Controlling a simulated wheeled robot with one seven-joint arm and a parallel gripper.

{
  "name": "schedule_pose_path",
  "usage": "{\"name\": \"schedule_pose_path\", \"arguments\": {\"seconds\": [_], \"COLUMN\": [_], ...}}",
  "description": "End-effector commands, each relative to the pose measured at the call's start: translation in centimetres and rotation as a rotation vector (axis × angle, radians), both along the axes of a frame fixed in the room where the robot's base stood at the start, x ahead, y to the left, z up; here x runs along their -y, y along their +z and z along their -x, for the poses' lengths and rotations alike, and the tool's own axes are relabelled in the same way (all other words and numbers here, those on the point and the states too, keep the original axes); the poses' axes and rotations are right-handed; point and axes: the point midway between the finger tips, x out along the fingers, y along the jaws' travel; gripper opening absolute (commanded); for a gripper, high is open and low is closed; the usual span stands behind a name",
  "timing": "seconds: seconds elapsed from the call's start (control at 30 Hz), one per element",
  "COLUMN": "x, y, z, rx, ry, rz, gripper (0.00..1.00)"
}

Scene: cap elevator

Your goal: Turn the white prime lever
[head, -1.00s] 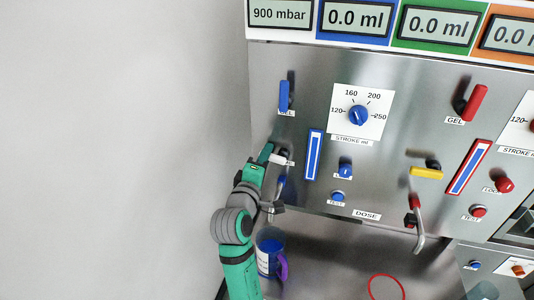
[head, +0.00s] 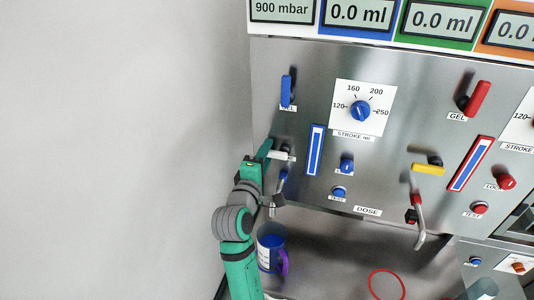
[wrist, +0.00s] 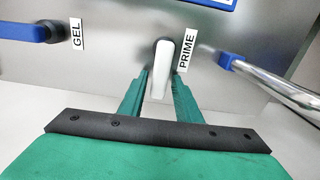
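The white prime lever (wrist: 161,69) points toward my gripper, beside the PRIME label (wrist: 187,51) in the wrist view. In the head view, the lever (head: 280,156) shows as a small white bar at the lower left of the steel panel. My gripper (wrist: 160,92) has its two green fingers on either side of the lever, with narrow gaps visible. It is open around the lever. In the head view my gripper (head: 267,150) is at the lever's left, and its far finger is hard to make out.
The blue gel lever (head: 286,90) is above the prime lever. A metal spout with a blue part (wrist: 228,62) is close on the right in the wrist view. A blue mug (head: 271,249) with a purple handle stands below. Left of the panel is bare wall.

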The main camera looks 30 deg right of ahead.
Motion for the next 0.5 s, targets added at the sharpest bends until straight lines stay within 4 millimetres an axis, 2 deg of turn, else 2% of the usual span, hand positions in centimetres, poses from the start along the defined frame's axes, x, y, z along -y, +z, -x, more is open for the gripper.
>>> {"name": "schedule_pose_path", "arguments": {"seconds": [0.33,0.5], "x": [0.0,-1.3], "y": [0.1,0.0], "z": [0.2,1.2], "rx": [0.003,0.002], "ry": [-0.002,-0.001], "rz": [0.000,0.001], "gripper": [0.36,0.36]}}
